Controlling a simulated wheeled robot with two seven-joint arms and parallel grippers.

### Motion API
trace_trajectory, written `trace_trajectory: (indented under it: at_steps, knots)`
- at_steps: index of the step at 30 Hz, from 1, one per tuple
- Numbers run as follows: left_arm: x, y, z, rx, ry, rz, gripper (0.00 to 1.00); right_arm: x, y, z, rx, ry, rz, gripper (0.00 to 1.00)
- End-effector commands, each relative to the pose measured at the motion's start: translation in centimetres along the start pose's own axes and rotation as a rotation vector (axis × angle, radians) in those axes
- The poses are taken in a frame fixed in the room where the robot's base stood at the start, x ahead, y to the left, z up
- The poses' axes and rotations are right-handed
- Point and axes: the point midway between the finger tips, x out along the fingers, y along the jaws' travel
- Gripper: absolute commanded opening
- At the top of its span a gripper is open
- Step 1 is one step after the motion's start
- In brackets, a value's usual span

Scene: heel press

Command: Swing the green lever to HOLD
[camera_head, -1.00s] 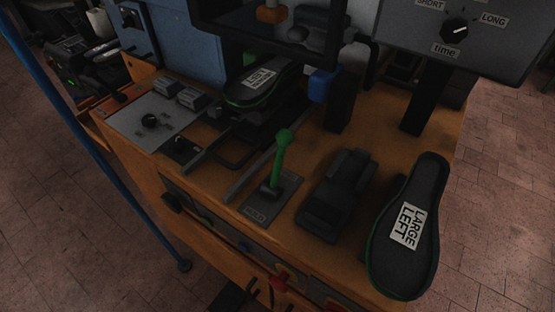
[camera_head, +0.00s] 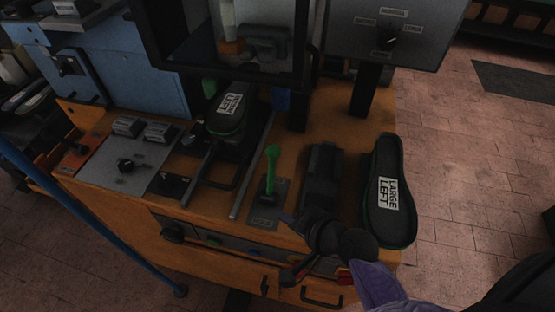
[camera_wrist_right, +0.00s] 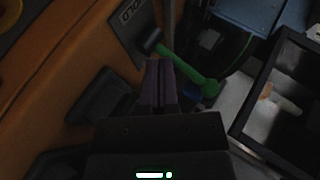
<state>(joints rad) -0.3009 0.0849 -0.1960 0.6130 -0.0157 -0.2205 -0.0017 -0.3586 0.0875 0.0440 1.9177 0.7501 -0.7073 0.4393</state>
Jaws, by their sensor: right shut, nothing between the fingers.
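The green lever (camera_head: 271,172) stands nearly upright on its dark plate (camera_head: 263,221) on the orange bench. In the right wrist view the lever (camera_wrist_right: 195,70) runs from its dark pivot to a round green knob, and part of the HOLD label (camera_wrist_right: 130,12) shows on the plate. My right gripper (camera_head: 289,217) is at the bench's front edge, just in front and right of the lever's base. In the wrist view its shut, empty fingers (camera_wrist_right: 160,65) appear beside the lever; whether they touch it I cannot tell. My left gripper is out of view.
A dark block (camera_head: 321,175) stands right of the lever, and a LARGE LEFT sole (camera_head: 389,225) lies beyond it. Another sole (camera_head: 228,118) sits under the press frame (camera_head: 160,60). A metal rail (camera_head: 245,190) runs left of the lever. The control box (camera_head: 425,30) stands behind.

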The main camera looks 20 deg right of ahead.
Motion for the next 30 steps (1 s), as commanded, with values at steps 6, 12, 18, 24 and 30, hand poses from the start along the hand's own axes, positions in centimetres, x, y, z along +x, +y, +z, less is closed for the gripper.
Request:
trace_trajectory:
  at_steps: [6, 12, 18, 24, 30]
  knots:
    - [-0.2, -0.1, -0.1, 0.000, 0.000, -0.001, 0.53, 0.4, -0.5, -7.3, 0.563, 0.273, -0.247, 0.00]
    - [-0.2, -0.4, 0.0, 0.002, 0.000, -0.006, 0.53, 0.2, -0.1, -8.9, 0.694, 0.337, -0.300, 0.00]
    - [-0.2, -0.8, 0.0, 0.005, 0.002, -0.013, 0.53, 0.2, -0.1, -8.9, 0.689, 0.335, -0.298, 0.00]
    - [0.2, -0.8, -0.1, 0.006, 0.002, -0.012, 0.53, 2.4, -0.4, -9.8, 0.687, 0.334, -0.300, 0.00]
    - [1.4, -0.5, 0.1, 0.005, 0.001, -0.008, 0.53, 6.5, -0.9, -11.5, 0.687, 0.334, -0.299, 0.00]
